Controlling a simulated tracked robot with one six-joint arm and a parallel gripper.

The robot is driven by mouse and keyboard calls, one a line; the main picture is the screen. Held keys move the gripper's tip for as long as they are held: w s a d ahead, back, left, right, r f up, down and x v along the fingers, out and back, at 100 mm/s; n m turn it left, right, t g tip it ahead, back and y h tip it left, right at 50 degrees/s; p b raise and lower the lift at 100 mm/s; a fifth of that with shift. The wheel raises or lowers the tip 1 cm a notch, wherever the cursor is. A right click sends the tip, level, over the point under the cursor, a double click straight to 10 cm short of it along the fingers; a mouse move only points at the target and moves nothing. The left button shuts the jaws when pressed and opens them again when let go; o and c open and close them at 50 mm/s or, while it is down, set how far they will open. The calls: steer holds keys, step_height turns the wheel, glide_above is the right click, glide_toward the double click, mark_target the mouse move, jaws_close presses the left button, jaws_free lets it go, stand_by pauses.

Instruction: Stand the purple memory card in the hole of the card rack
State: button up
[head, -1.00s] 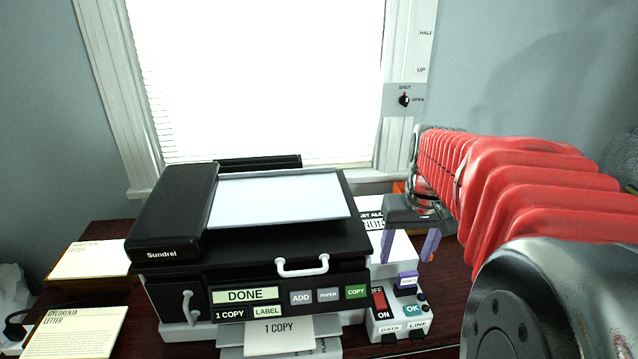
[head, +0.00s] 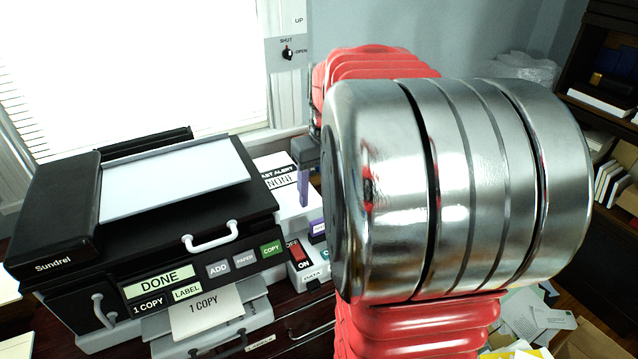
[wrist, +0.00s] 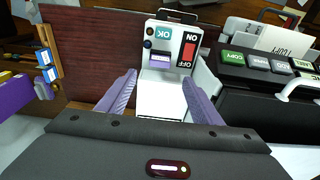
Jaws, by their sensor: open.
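A small purple card with a pale label (wrist: 161,59) sits at the control box (wrist: 148,45) with the OK button, and it shows in the wrist view beyond my fingertips. In the head view the purple card (head: 317,228) is partly hidden by my arm. My gripper (wrist: 158,80) is open, its two purple fingers apart with nothing held between them. A wooden rack (wrist: 44,35) with several blue-and-white cards stands at the left of the wrist view; it looks like the card rack. I cannot make out its free hole.
The black printer (head: 180,235) stands left of the box in the head view. A larger purple object (wrist: 14,95) is cut off at the wrist view's left edge. Bare dark wood desk (wrist: 95,50) lies between rack and box. Shelves (head: 610,150) stand at right.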

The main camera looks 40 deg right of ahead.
mark_target(319, 220)
steer(key=f, duration=0.3)
steer(key=w+f, duration=0.1)
steer(key=f, duration=0.7)
steer(key=shift+w+d+f, duration=0.15)
steer(key=shift+d+f, duration=0.05)
steer(key=shift+c, duration=0.4)
steer(key=c, duration=1.1)
steer(key=o, duration=0.5)
steer(key=shift+c, duration=0.2)
jaws_close()
steer(key=shift+r, duration=0.6)
